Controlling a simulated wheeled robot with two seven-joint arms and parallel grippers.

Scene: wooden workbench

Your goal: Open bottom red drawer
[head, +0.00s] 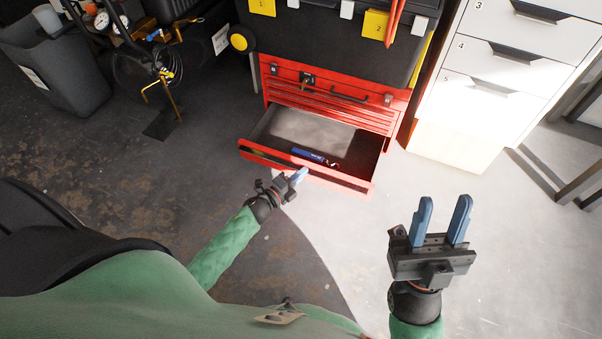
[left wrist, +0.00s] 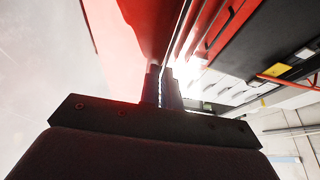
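The bottom red drawer (head: 270,160) of the red tool chest (head: 282,90) stands pulled well out, with its grey inside showing. A blue tool (head: 308,154) lies in it near the front. My left gripper (head: 302,174) is at the middle of the drawer's front. In the left wrist view, my left gripper's fingers (left wrist: 163,75) are close together, with a thin red edge of the drawer (left wrist: 150,25) running to them. They appear shut on that edge, though the contact itself is hidden. My right gripper (head: 442,200) is open and empty, above the floor at the right.
A white drawer cabinet (head: 487,88) stands right of the chest. A black case with yellow labels (head: 330,45) sits on top of the chest. A grey bin (head: 60,75) and a compressor with gauges (head: 110,20) are at the left. The floor before the drawer is clear.

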